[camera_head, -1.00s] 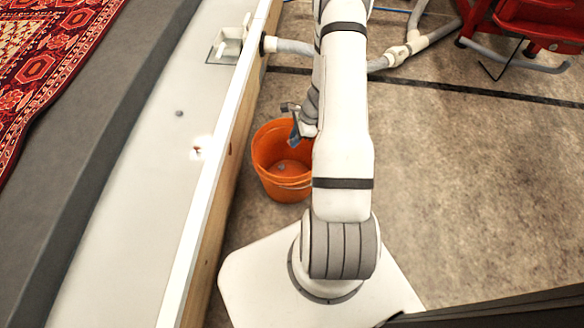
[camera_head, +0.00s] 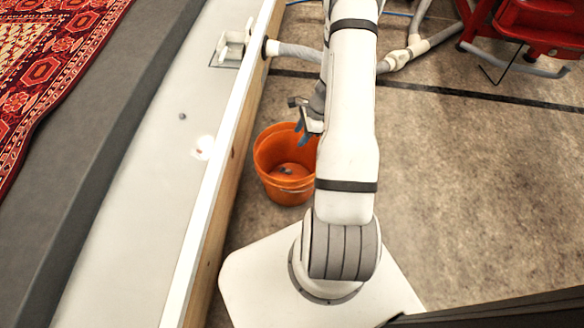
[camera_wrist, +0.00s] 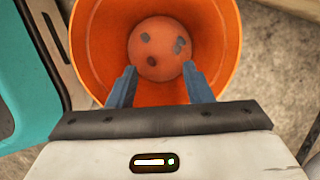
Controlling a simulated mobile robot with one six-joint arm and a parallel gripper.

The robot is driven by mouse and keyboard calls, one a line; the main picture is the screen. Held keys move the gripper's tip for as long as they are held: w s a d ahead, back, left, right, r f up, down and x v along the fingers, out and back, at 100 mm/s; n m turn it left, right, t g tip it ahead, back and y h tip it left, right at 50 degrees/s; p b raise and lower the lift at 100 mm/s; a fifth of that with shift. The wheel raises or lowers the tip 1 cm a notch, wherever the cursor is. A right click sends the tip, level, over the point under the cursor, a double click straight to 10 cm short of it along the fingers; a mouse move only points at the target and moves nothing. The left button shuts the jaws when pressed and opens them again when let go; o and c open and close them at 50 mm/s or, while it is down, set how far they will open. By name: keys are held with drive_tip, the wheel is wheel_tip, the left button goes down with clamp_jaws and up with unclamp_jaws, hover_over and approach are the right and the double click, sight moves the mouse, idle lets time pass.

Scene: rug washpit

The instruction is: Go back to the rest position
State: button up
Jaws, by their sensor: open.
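My gripper (camera_head: 303,137) hangs over the orange bucket (camera_head: 262,165), with its blue fingers pointing down. In the wrist view the gripper (camera_wrist: 160,72) is open, its two fingers apart with nothing between them. The bucket's wall (camera_wrist: 225,45) lies beyond the fingers in that view. Several small dark lumps (camera_wrist: 180,45) lie on the bucket's floor. My arm hides the right part of the bucket in the head view.
A wooden-sided ledge (camera_head: 228,170) runs along the left, with a small dark lump (camera_head: 183,116) and a drain fitting (camera_head: 232,45) on it. A patterned red rug (camera_head: 45,70) lies beyond. Grey pipes (camera_head: 405,55) and a red machine (camera_head: 530,25) stand at the back right. Floor at right is clear.

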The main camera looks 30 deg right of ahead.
drive_tip(key=shift+p+v, duration=0.4)
drive_tip(key=shift+v, duration=1.25)
drive_tip(key=s+a+r+n+p, duration=0.1)
drive_tip(key=a+r+n+p, duration=0.3)
drive_tip(key=r, duration=0.8)
drive_tip(key=a+r+n+h+p, duration=0.1)
drive_tip(key=a+r+n+p, duration=0.3)
drive_tip(key=r, duration=0.8)
drive_tip(key=s+a+r+n+p, duration=0.15)
drive_tip(key=r+p, duration=0.45)
drive_tip(key=r, duration=0.6)
drive_tip(key=s+a+r+n+h+p, duration=0.1)
drive_tip(key=s+r+n+p, duration=0.3)
drive_tip(key=r, duration=0.5)
drive_tip(key=s+a+r+n+t+h+p, duration=0.1)
drive_tip(key=s+a+r+n+p, duration=0.2)
drive_tip(key=s+r+p, duration=0.3)
drive_tip(key=s+a+r+n+h+p, duration=0.1)
drive_tip(key=s+a+r+n+p, duration=0.3)
drive_tip(key=r, duration=1)
drive_tip(key=shift+s+n+p, duration=0.35)
drive_tip(key=shift+s+p, duration=0.3)
drive_tip(key=shift+p, duration=0.1)
drive_tip(key=shift+c, duration=0.4)
